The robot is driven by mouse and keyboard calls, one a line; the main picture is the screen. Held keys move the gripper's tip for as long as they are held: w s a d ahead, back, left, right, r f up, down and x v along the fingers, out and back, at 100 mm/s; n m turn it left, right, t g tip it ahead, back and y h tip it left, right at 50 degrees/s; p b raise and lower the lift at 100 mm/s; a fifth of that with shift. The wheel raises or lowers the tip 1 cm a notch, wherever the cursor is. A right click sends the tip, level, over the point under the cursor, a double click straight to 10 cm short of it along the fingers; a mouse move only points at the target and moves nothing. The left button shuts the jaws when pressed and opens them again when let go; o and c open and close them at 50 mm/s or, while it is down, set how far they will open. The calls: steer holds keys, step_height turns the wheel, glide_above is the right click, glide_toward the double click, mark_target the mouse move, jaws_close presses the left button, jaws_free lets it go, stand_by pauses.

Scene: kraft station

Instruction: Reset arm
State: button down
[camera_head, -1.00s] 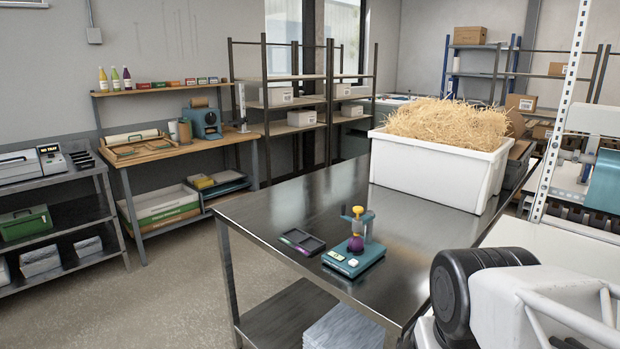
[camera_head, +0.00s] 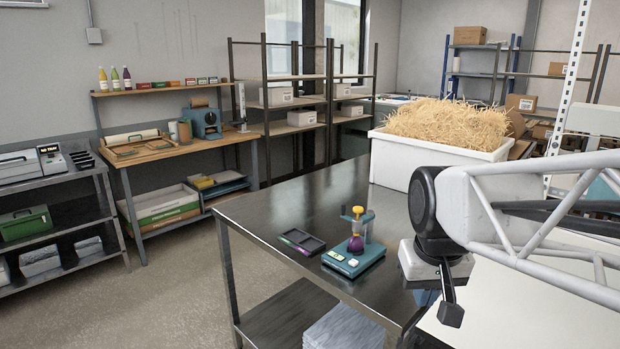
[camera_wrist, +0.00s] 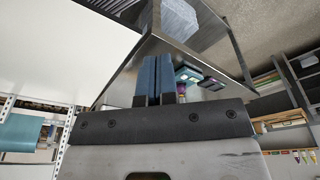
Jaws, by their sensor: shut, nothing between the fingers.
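My gripper (camera_wrist: 158,72) shows in the wrist view with its two blue fingers side by side, shut and holding nothing. In the head view my arm comes in from the right. Its wrist is over the near right part of the dark metal table (camera_head: 300,205), and the fingers are mostly hidden there. A teal stand (camera_head: 352,262) with a yellow knob and a purple rounded piece is on the table, left of my wrist and apart from it. A small black tray (camera_head: 303,241) with a purple pen-like item lies beside the stand.
A white bin (camera_head: 395,163) full of straw stands at the table's far end, partly behind my arm. A white surface (camera_head: 500,320) lies below my arm at right. Shelves and a wooden workbench (camera_head: 150,150) line the back. Floor at left is clear.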

steer(key=w+a+r+n+g, duration=0.1)
steer(key=w, duration=2.2)
steer(key=w+a+r+n+g, duration=0.1)
steer(key=w+a, duration=0.1)
steer(key=w, duration=2.2)
steer(key=shift+w+a+r+n, duration=0.15)
steer(key=shift+w+r+n, duration=0.1)
steer(key=shift+r+n, duration=0.1)
steer(key=shift+f, duration=0.15)
steer(key=shift+f, duration=3.15)
